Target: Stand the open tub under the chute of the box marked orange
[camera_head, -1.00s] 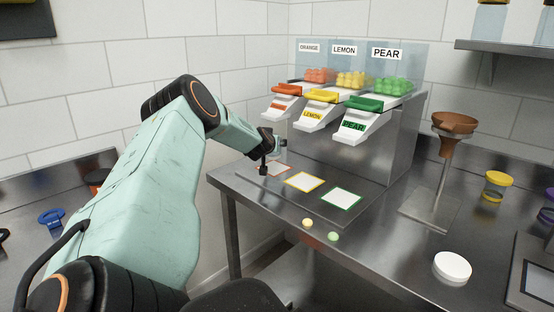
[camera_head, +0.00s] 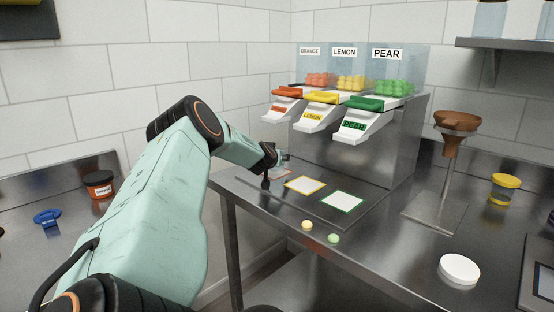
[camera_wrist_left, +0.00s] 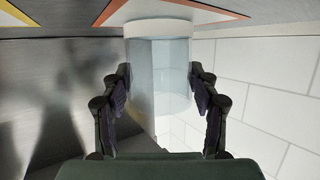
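The open tub (camera_wrist_left: 160,90) is a clear cylinder with a white end. In the left wrist view it sits between the fingers of my left gripper (camera_wrist_left: 160,88), whose pads meet both its sides. In the head view my left gripper (camera_head: 277,160) hides most of the tub (camera_head: 285,157). They are low over the orange-bordered square (camera_head: 284,173), under the chute (camera_head: 280,113) of the box marked orange (camera_head: 311,63). A small gap or contact between tub and square cannot be told. The square also shows in the left wrist view (camera_wrist_left: 190,9). My right gripper is out of view.
The lemon chute (camera_head: 312,121) and pear chute (camera_head: 354,126) stand to the right. A white lid (camera_head: 459,268), two loose gummies (camera_head: 307,225), a brown funnel on a stand (camera_head: 455,122) and a yellow-lidded jar (camera_head: 504,190) are on the counter.

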